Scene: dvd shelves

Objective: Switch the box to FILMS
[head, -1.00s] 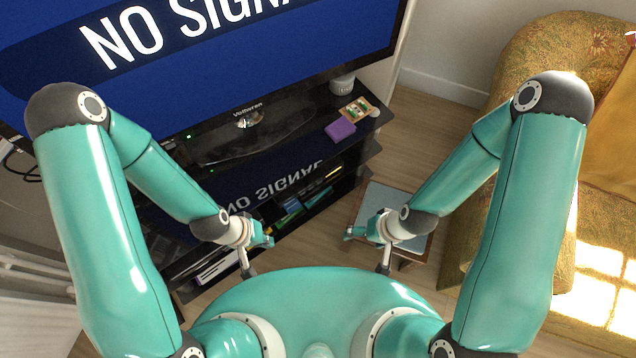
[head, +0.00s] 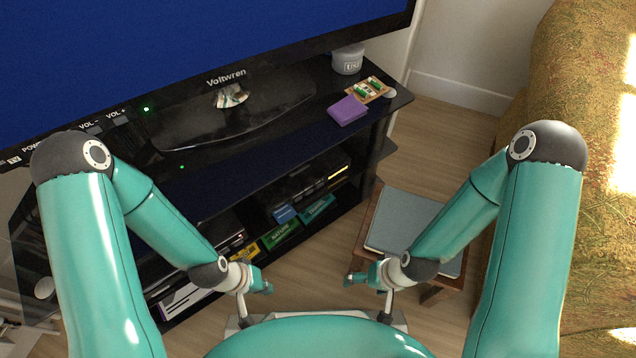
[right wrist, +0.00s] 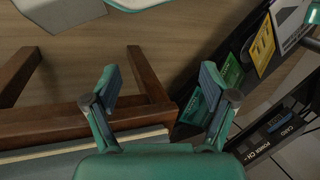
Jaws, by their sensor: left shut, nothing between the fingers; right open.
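A black box with small labels, "CARD", "POWER" and "CH" among them, shows at the lower right of the right wrist view (right wrist: 281,124). A dark device front (head: 228,238) sits on the stand's shelf in the head view; I cannot tell if it is the same box. No FILMS label is readable. The television (head: 200,50) shows plain blue in its visible part. My left gripper (head: 264,284) is shut and empty, in front of the stand. My right gripper (head: 352,279) is open and empty, over the floor; its two fingers are apart in the right wrist view (right wrist: 159,76).
The black stand (head: 395,103) carries a purple case (head: 348,110), a tissue tub (head: 347,60) and a wooden tray (head: 367,90). Yellow (head: 244,254), green (head: 280,233) and teal (head: 318,208) cases lie low in it. A small table (head: 405,220) and a sofa (head: 580,90) stand right.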

